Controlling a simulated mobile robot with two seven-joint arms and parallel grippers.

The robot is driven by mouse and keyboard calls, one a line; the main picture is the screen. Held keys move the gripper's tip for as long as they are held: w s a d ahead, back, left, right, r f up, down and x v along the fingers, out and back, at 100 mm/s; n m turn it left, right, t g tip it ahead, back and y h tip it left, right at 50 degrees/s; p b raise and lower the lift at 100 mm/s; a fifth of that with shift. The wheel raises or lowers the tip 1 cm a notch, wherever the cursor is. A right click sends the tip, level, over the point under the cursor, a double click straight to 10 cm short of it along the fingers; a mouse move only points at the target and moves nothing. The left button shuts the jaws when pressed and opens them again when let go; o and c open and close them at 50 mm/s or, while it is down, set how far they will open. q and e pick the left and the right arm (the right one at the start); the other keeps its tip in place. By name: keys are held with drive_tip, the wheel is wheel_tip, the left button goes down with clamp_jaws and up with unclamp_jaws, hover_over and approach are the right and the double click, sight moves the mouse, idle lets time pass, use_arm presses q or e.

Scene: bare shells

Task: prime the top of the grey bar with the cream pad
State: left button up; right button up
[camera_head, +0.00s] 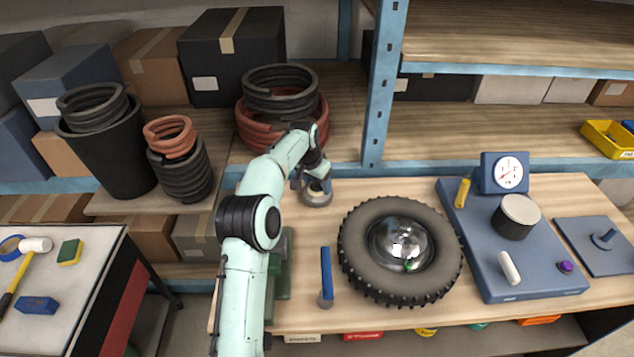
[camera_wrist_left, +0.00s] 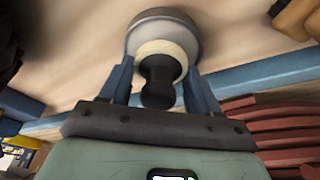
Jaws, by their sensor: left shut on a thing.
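My left gripper (camera_head: 314,186) is at the back of the wooden table, pointing down. In the left wrist view its two blue fingers (camera_wrist_left: 158,92) are shut on the black handle of the cream pad (camera_wrist_left: 162,50). The pad's round cream part is against or just over a grey round dish (camera_wrist_left: 178,22); I cannot tell whether they touch. The dish also shows under the gripper in the head view (camera_head: 317,200). No plainly grey bar shows. A grey-green long piece (camera_head: 284,270) lies partly hidden behind my left arm. My right gripper is not in view.
A black tyre (camera_head: 360,270) with a shiny dome (camera_head: 402,243) lies mid-table. A blue bar with a grey round end (camera_head: 326,270) is left of it. A blue board (camera_head: 520,272) with a gauge (camera_head: 508,171) is at right. Coiled hoses (camera_head: 280,90) stand on the shelf behind.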

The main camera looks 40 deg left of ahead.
use_arm(q)
drive_tip(key=shift+f, duration=0.6)
idle(1.7)
drive_tip(key=shift+r, duration=0.1)
drive_tip(key=shift+w+r, duration=0.1)
drive_tip(key=shift+r, duration=3.4)
